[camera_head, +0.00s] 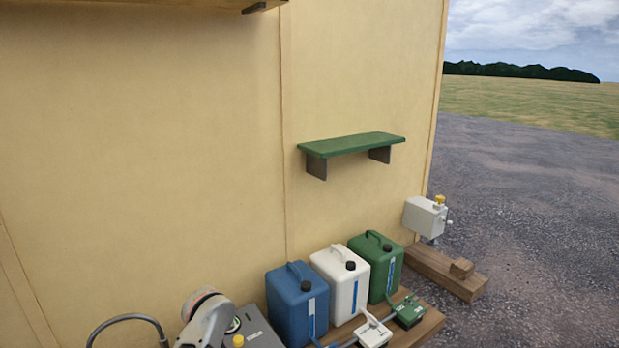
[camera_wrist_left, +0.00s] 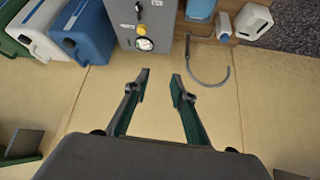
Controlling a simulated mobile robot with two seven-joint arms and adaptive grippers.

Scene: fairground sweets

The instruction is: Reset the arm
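My left gripper (camera_wrist_left: 160,77) shows in the left wrist view. Its two fingers are apart, with nothing between them. The cream wall panel (camera_wrist_left: 105,95) fills the view behind the fingers. A grey box (camera_wrist_left: 165,22) with a gauge and a yellow knob lies beyond the fingertips, apart from them. In the head view the same grey box (camera_head: 262,333) is partly cut off at the bottom edge. A pale arm link, likely mine, stands just left of it, and no gripper fingers show there. My right gripper is in neither view.
Blue (camera_head: 297,305), white (camera_head: 338,285) and green (camera_head: 381,264) canisters stand on a wooden base against the wall. A green shelf (camera_head: 350,143) juts out above them. A curved metal hook (camera_wrist_left: 226,72) is near my left gripper. Open gravel (camera_head: 540,220) lies right.

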